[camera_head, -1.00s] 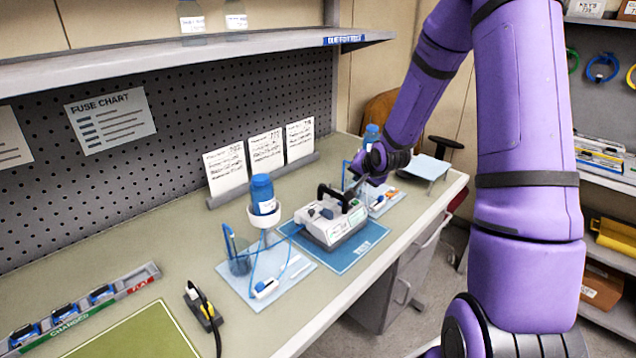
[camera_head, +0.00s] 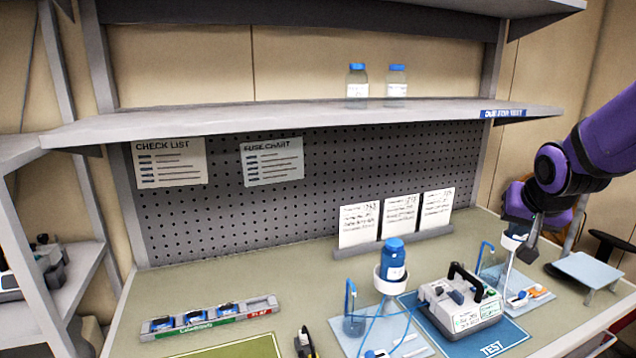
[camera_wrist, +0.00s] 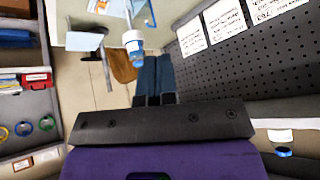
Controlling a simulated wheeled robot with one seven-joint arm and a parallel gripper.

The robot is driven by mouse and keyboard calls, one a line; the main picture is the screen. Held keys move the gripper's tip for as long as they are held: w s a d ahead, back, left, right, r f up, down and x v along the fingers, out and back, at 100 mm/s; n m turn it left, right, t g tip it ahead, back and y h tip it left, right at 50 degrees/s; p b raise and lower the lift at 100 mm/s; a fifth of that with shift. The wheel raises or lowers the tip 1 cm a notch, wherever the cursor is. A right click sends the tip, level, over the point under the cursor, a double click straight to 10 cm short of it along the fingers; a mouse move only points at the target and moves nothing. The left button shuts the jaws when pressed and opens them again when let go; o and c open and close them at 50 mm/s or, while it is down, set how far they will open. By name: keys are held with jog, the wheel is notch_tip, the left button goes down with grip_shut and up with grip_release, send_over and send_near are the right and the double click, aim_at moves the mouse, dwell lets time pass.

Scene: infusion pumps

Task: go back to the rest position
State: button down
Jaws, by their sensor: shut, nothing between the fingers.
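My gripper (camera_head: 530,247) hangs above the right end of the bench in the head view, with its purple arm reaching in from the right edge. In the wrist view its two dark fingers (camera_wrist: 154,82) lie side by side, closed with nothing between them. The infusion pump (camera_head: 460,304), grey-white with a black handle, stands on the blue TEST mat (camera_head: 499,338), left of and below my gripper.
A blue bottle (camera_head: 393,259) sits in a white holder left of the pump. A battery rack (camera_head: 212,317) lies at the bench's left. A small light-blue stand (camera_head: 592,268) is at the right end. The shelf (camera_head: 300,113) spans above the bench, holding two bottles. Cards (camera_head: 400,216) stand behind the pump.

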jog(key=s+a+r+n+g+y, duration=0.1)
jog(key=s+a+r+n, duration=0.1)
jog(key=s, duration=0.9)
jog(key=s+a+r+n, duration=0.3)
jog(key=s+a+r, duration=0.2)
jog(key=s, duration=0.6)
jog(key=shift+a+r+g+y, duration=0.15)
jog(key=shift+r+g+y, duration=0.25)
jog(key=shift+r, duration=0.1)
dwell(0.5)
